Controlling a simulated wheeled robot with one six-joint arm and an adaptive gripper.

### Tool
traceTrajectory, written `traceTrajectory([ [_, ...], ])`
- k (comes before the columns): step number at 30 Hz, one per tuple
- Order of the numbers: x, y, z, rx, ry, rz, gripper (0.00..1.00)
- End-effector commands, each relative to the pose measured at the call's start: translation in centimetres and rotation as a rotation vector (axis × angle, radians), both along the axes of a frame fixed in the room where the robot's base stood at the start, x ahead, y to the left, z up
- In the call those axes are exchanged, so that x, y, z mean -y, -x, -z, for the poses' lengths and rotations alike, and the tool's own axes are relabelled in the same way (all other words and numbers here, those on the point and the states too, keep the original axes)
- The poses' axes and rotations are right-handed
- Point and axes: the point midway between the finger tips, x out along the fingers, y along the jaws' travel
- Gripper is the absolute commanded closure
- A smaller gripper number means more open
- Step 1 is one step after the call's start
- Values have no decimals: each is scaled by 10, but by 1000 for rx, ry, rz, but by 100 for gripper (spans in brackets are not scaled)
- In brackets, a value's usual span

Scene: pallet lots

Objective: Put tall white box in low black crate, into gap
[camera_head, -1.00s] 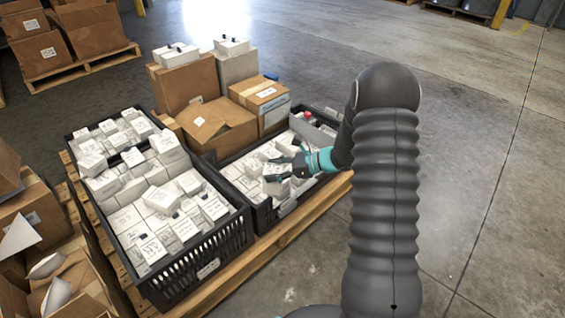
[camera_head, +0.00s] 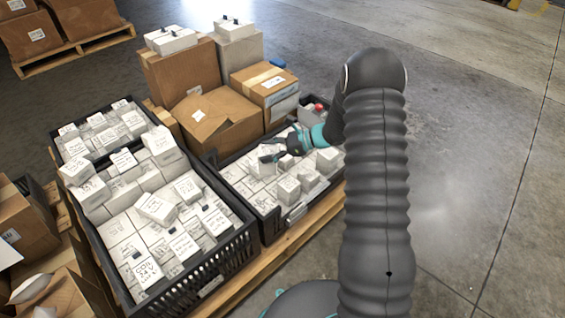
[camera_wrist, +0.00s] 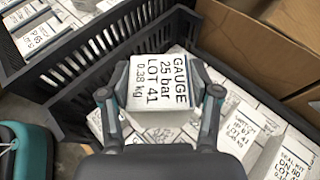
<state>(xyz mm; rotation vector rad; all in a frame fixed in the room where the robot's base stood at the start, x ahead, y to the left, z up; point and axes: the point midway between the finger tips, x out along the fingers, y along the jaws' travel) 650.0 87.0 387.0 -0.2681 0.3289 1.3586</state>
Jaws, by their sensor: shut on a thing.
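My gripper (camera_wrist: 158,103) is shut on a white box (camera_wrist: 150,82) whose upper face reads GAUGE, 25 bar, LOT 41. One finger lies on each side of it. In the head view my gripper (camera_head: 272,150) is over the back left part of the low black crate (camera_head: 276,231), near its left wall. The held box is hard to pick out there. The low crate's wall (camera_wrist: 72,112) also shows in the wrist view. White boxes fill much of this crate, several standing higher at its front right. The box's underside and any gap below it are hidden.
A taller black crate (camera_head: 232,262) full of white boxes stands close on the left. Brown cartons (camera_head: 213,118) stand behind the low crate. Both crates are on a wooden pallet (camera_head: 298,228). Open concrete floor (camera_head: 465,190) lies to the right.

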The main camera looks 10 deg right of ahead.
Motion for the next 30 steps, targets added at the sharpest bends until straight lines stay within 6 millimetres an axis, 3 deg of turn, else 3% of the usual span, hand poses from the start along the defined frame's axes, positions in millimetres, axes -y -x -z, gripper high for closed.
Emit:
traceTrajectory([
  [18, -105, -16, 63, 1, 0, -8, 91],
  [26, -116, -20, 73, 2, 0, -4, 91],
  [30, -116, -19, 88, 1, 0, -4, 91],
])
